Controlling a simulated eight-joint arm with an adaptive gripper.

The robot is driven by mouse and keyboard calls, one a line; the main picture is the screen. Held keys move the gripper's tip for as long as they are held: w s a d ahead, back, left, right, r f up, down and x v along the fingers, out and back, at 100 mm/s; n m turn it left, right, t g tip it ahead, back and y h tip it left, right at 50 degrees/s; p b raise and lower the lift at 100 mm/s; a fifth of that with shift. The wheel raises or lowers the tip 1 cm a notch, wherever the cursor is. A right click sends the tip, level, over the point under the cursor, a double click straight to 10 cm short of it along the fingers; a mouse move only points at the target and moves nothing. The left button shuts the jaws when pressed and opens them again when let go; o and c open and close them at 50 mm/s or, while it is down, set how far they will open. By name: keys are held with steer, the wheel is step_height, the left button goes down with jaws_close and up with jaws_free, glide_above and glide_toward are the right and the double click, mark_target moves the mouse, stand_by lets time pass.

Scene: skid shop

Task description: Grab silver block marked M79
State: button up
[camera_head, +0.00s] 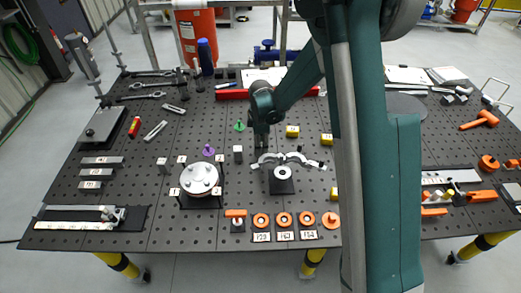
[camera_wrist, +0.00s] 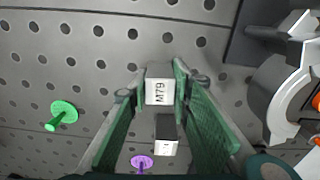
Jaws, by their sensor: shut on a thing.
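The silver block marked M79 (camera_wrist: 159,92) sits between the two green fingers of my gripper (camera_wrist: 158,78) in the wrist view, its white label facing the camera. The fingers are shut on its sides. In the head view my gripper (camera_head: 261,142) is low over the middle of the perforated table, and the block cannot be made out there. Whether it touches the table is unclear. A second small block with a white label (camera_wrist: 166,135) shows between the fingers, nearer the camera edge; its marking is unreadable.
A green peg (camera_head: 239,126), a purple peg (camera_head: 208,150) and another small block (camera_head: 238,154) stand left of my gripper. Yellow blocks (camera_head: 292,131) are to the right. My arm hides part of the table's right side.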

steer(key=shift+r, duration=5)
